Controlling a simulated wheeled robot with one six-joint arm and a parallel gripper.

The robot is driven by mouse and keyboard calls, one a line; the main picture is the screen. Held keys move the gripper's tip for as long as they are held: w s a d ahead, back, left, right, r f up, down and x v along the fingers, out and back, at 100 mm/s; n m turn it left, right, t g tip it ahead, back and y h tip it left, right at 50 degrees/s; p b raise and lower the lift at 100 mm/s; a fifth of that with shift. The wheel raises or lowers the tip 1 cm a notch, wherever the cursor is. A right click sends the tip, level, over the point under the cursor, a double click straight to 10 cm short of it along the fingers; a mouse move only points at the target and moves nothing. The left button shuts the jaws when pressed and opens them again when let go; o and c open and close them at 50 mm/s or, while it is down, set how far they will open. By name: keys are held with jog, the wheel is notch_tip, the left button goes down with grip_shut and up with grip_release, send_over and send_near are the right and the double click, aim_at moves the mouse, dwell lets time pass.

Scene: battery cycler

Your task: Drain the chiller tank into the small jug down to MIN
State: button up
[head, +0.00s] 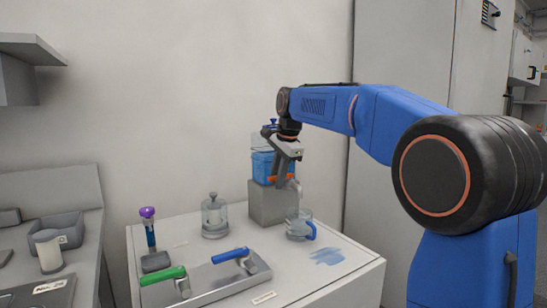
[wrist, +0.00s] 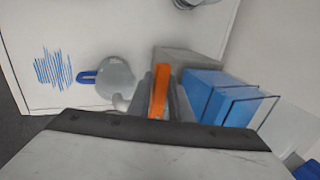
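The chiller tank (head: 262,164) is a clear box with blue liquid below a clear upper part; it also shows in the wrist view (wrist: 207,93). It sits on a grey block (head: 266,205). The small jug (head: 298,226), clear with a blue handle, stands in front of the block, near a pale spout (wrist: 122,102). No blue liquid shows in it in the wrist view (wrist: 115,76). My gripper (head: 281,180) is at the orange tap lever (wrist: 159,92), one finger on each side. Whether the fingers press it is unclear. The MIN mark is not readable.
A lidded glass jar (head: 214,218), a purple-topped tube (head: 149,230) and a tray (head: 225,284) with green-handled (head: 163,276) and blue-handled (head: 231,255) parts share the bench. A blue hatched patch (head: 326,256) marks clear benchtop right of the jug.

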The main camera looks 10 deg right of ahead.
jog(key=shift+s+d+n+g+y, duration=0.2)
jog(key=shift+s+d+n+y, duration=0.15)
jog(key=shift+n, duration=0.7)
jog(key=shift+s+d+n+g+y, duration=0.25)
jog(key=shift+s+n, duration=0.2)
jog(key=shift+n, duration=0.65)
jog(key=shift+s+d+n+g+y, duration=0.2)
jog(key=shift+s+n+y, duration=0.15)
jog(key=shift+n, duration=0.7)
jog(key=shift+s+d+n+g+y, duration=0.2)
jog(key=shift+d+n+g, duration=0.15)
jog(key=shift+n, duration=0.6)
jog(key=shift+s+d+n+g+y, duration=0.15)
jog(key=shift+d+n, duration=0.25)
jog(key=shift+n, duration=0.5)
jog(key=shift+s+d+n+g+y, duration=0.1)
jog(key=shift+s+d+n+g, duration=0.2)
jog(key=shift+n, duration=0.65)
jog(key=shift+w+d, duration=0.1)
jog(key=shift+d, duration=0.05)
jog(key=shift+d+n, duration=0.1)
jog(key=shift+n, duration=0.2)
